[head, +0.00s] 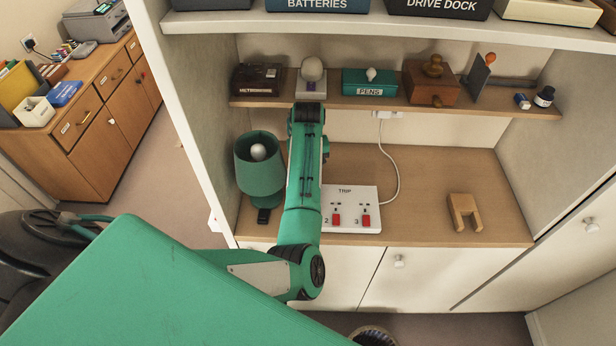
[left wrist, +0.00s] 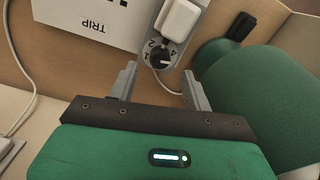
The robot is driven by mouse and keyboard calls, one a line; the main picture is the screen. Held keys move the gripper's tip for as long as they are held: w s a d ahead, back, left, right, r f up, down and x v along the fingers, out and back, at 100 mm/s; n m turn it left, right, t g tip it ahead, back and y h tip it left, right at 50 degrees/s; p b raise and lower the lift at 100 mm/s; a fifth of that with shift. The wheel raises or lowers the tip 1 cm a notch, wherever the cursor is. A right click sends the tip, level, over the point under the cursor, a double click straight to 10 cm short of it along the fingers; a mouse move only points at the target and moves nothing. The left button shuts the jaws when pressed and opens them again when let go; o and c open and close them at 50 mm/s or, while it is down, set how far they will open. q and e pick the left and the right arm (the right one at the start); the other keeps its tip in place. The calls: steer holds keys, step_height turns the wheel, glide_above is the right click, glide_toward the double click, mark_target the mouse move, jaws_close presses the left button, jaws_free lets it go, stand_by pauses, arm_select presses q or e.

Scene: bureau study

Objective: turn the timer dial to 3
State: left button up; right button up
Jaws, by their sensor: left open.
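The timer dial (left wrist: 163,58) is a small round black knob with a white mark on a grey plate, in the left wrist view. The white mark looks turned toward the right of that view. A white block (left wrist: 178,22) sits on the plate beyond the dial. My left gripper (left wrist: 160,72) is open, its two fingers apart on either side of the dial, with nothing between them. In the head view my left forearm hides the dial and the fingers. My right gripper is not in view.
A white TRIP box (head: 351,208) with red switches stands right of my left arm. A green lamp (head: 259,160) stands close on its left. A small shelf (head: 395,104) with several objects is above. A wooden block (head: 464,212) lies right, with clear desk between.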

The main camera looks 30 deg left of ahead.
arm_select(q)
step_height(320, 180, down, 5)
steer(key=shift+r, duration=0.1)
stand_by(0.3)
steer(key=c, duration=1)
